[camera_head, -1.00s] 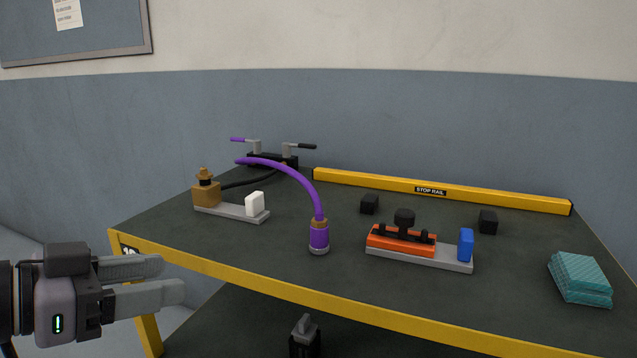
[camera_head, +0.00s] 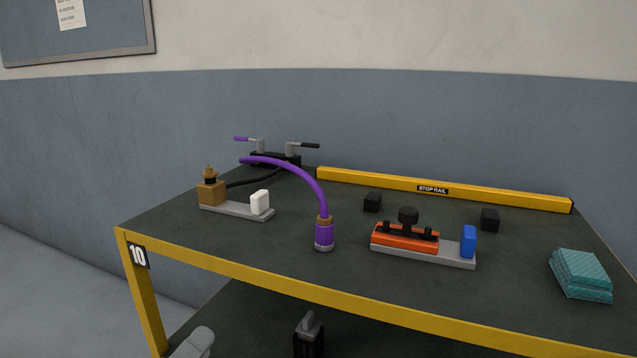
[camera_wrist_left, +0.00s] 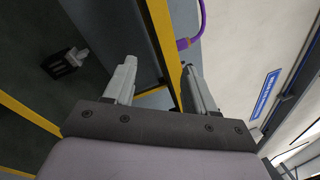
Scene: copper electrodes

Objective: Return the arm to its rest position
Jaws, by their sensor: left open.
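My left gripper (camera_head: 194,342) shows only as a pale grey finger end at the bottom edge of the head view, below the table's front edge and left of centre. In the left wrist view the same gripper (camera_wrist_left: 160,85) has its two grey fingers apart with nothing between them. It is clear of the tabletop objects. The rest of the left arm is outside the head view. My right gripper is not in view.
The table's yellow front edge (camera_head: 330,299) is above the gripper in the picture. On top are a purple cable (camera_head: 308,180), an orange block (camera_head: 405,238), a brass-coloured fitting (camera_head: 211,193), teal pads (camera_head: 581,275) and a yellow stop rail (camera_head: 400,184). A dark device (camera_head: 309,337) stands below.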

